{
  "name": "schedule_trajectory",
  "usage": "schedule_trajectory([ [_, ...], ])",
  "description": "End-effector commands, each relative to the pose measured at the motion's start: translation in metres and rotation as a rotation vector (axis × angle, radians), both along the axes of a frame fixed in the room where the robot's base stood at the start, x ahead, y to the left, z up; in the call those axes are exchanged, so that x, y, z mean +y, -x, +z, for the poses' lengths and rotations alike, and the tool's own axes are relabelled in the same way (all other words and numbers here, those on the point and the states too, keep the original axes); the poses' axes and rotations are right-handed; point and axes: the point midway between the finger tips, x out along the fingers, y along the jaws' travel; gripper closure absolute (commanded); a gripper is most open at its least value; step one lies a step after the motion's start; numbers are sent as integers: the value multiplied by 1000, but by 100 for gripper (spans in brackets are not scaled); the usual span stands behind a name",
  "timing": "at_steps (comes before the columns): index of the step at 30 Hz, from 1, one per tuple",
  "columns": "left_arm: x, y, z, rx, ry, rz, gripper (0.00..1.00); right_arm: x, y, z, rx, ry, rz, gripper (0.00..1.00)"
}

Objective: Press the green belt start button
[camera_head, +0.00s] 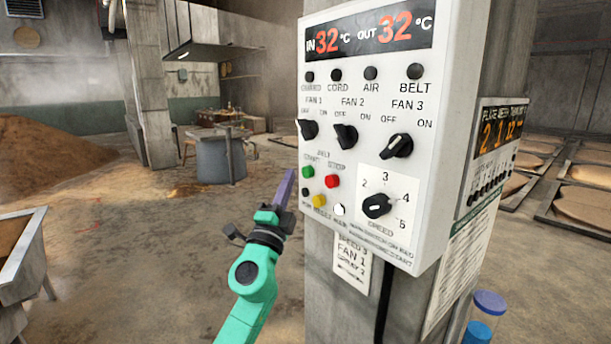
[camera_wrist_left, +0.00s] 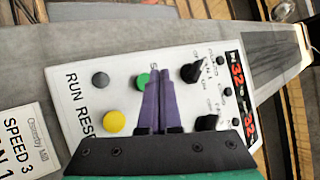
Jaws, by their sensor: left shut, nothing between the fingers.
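The control panel (camera_head: 375,120) is a white box on a concrete pillar. Its green belt start button (camera_head: 307,172) is at the left of the lower half, beside the red stop button (camera_head: 332,181). My left gripper (camera_head: 290,174) is shut and empty, its purple fingers pointing up, just left of the green button in the head view. In the left wrist view the shut fingers (camera_wrist_left: 158,73) overlap the right side of the green button (camera_wrist_left: 142,79). I cannot tell whether they touch it. The red button is hidden in that view. My right gripper is not in view.
A black button (camera_head: 306,192), a yellow button (camera_head: 319,201) and a white button (camera_head: 339,209) sit just below. Black knobs, including the speed dial (camera_head: 377,206), stick out nearby. A blue-lidded container (camera_head: 489,303) stands at lower right.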

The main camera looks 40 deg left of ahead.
Motion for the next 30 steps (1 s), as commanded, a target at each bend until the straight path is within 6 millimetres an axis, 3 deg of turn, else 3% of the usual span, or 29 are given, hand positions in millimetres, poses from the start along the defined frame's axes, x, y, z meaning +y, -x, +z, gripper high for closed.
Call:
schedule_trajectory([
  [6,-4,-12,0,1,-2,1,100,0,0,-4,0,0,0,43],
  [30,-4,-12,0,0,-1,1,100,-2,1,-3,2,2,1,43],
])
